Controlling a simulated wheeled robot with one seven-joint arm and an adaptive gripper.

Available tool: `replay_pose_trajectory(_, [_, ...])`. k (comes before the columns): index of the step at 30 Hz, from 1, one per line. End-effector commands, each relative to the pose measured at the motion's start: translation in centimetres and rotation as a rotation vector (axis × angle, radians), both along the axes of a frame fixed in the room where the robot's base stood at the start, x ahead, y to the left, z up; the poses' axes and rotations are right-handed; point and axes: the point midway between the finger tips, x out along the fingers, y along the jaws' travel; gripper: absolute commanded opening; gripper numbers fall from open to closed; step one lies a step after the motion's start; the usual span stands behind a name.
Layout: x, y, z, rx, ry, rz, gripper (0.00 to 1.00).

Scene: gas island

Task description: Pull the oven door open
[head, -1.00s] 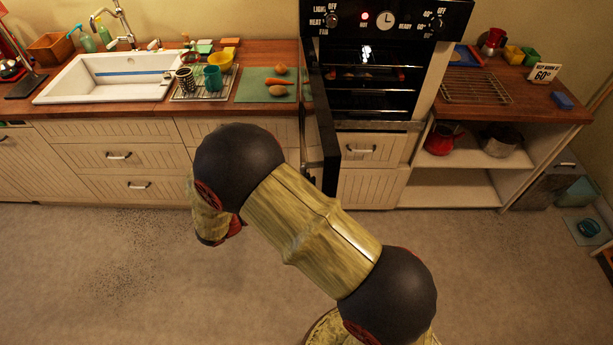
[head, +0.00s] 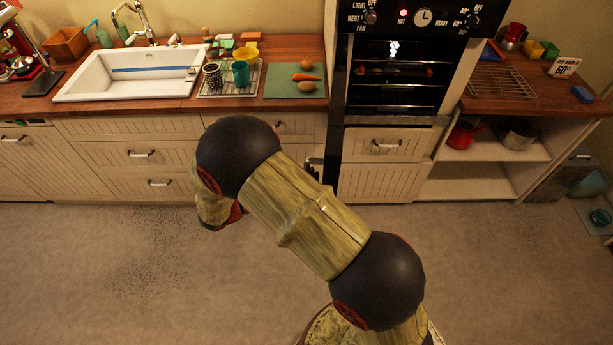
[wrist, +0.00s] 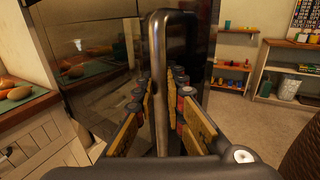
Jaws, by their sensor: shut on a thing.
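The black oven (head: 395,75) stands open in the head view, with its racks showing inside. Its door (head: 334,130) is swung out on the left side and shows nearly edge-on as a dark strip. In the wrist view the door's dark, shiny face (wrist: 95,60) fills the middle. The upright metal handle (wrist: 172,40) runs between the fingers. My gripper (wrist: 161,82) is shut on this handle, with a finger on each side. In the head view my arm mostly hides the gripper and handle.
The wooden counter with the white sink (head: 130,75) lies left of the oven. A green board (head: 297,82) with vegetables is beside the door. Open shelves (head: 485,160) stand to the right. The floor in front is clear.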

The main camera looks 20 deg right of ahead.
Motion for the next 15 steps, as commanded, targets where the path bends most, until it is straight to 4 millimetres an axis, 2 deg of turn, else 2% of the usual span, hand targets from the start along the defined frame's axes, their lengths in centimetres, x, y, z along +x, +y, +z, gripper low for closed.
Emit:
replay_pose_trajectory(3, [-0.09, -0.01, -0.12, 0.002, 0.002, -0.001, 0.00])
replay_pose_trajectory(4, [-0.09, -0.01, -0.12, 0.002, 0.002, -0.001, 0.12])
replay_pose_trajectory(13, [-0.02, 0.00, -0.04, 0.001, 0.000, 0.000, 0.29])
replay_pose_trajectory(15, [-0.01, 0.00, -0.03, 0.001, 0.000, 0.000, 0.30])
